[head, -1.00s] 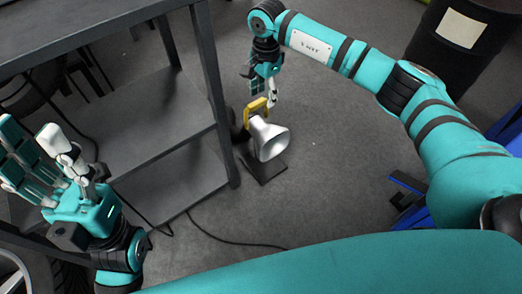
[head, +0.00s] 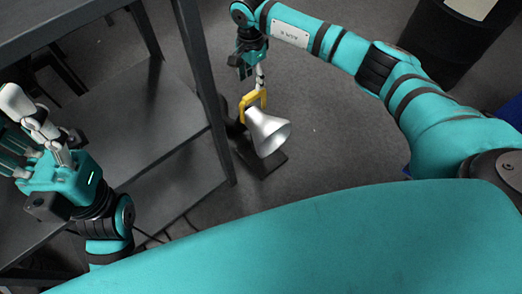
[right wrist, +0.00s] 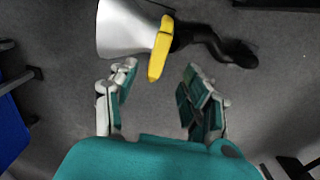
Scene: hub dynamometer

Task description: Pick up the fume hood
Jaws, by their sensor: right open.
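The fume hood is a silver funnel (head: 267,130) with a yellow handle (head: 252,101), joined to a black arm and a flat dark base on the floor. In the right wrist view the funnel (right wrist: 126,27) is at the upper left, with the yellow handle (right wrist: 160,48) beside it. My right gripper (head: 254,78) is just above the handle. In the right wrist view its fingers (right wrist: 158,88) are spread and empty, with the handle beyond their tips. My left gripper (head: 22,130) is at the left, fingers spread and empty.
A dark grey shelf unit (head: 205,98) stands left of the hood, its leg close to the base. A black barrel (head: 441,40) is at the upper right. Blue objects lie at the right. Open grey floor (head: 335,115) lies right of the hood.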

